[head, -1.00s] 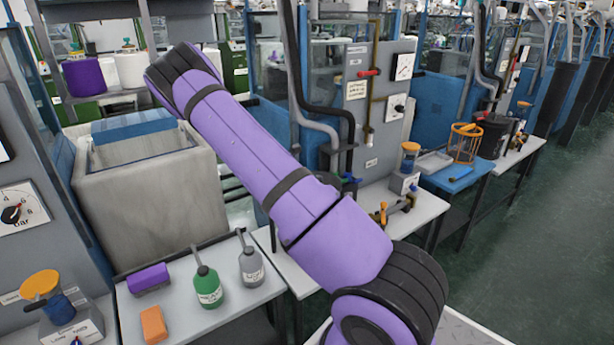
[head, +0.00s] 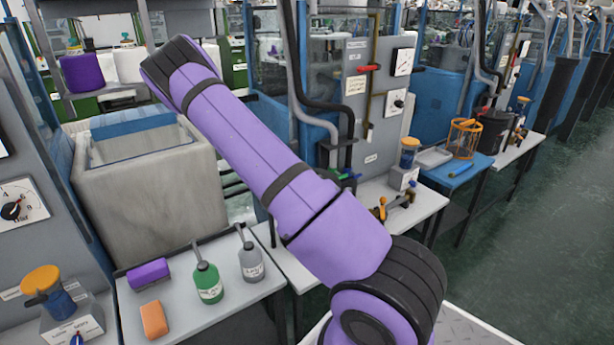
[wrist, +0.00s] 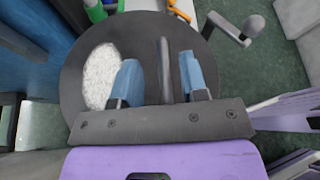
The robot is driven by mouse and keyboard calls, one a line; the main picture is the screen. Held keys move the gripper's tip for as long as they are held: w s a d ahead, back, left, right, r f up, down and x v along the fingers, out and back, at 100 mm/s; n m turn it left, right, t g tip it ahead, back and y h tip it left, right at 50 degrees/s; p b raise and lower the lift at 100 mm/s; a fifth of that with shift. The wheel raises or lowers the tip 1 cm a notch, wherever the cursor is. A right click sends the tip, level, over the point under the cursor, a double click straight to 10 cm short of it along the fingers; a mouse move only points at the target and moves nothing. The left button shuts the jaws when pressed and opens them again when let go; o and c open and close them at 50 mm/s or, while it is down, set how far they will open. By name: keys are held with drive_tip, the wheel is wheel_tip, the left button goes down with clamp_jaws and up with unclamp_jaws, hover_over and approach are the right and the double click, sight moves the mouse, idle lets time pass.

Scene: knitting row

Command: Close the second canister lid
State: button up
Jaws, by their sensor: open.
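In the wrist view, a dark grey round disc (wrist: 85,75) lies beyond my gripper (wrist: 160,78), with a white speckled patch (wrist: 101,76) on its left. It looks like a canister top, but I cannot tell whether its lid is open or shut. My gripper's two blue fingers are apart. A narrow grey upright piece (wrist: 165,60) shows between them; I cannot tell whether they touch it. In the head view my arm crosses the middle and my gripper is out of sight.
In the wrist view, a grey knobbed lever (wrist: 250,28) is at upper right. Dark floor is clear at right.

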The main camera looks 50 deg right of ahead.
drive_tip(key=v, duration=1)
drive_tip(key=shift+r, duration=0.1)
drive_tip(key=s+a+r+m+t+y, duration=0.2)
drive_tip(key=s+a+r+m+y, duration=0.45)
drive_tip(key=r, duration=0.45)
drive_tip(key=s+a+r+m+t+y, duration=0.25)
drive_tip(key=s+a+r+m, duration=0.25)
drive_tip(key=s+a+r, duration=0.35)
drive_tip(key=s+a+r+m+t+y, duration=0.2)
drive_tip(key=s+a+r, duration=0.3)
drive_tip(key=s+a, duration=0.1)
drive_tip(key=s+a+r+m+t+y, duration=0.2)
drive_tip(key=s+a+r, duration=0.3)
drive_tip(key=s, duration=0.4)
drive_tip(key=shift+a+r+m+t, duration=0.3)
drive_tip(key=shift+a+m+t, duration=0.25)
drive_tip(key=shift+m, duration=0.1)
drive_tip(key=shift+s, duration=0.1)
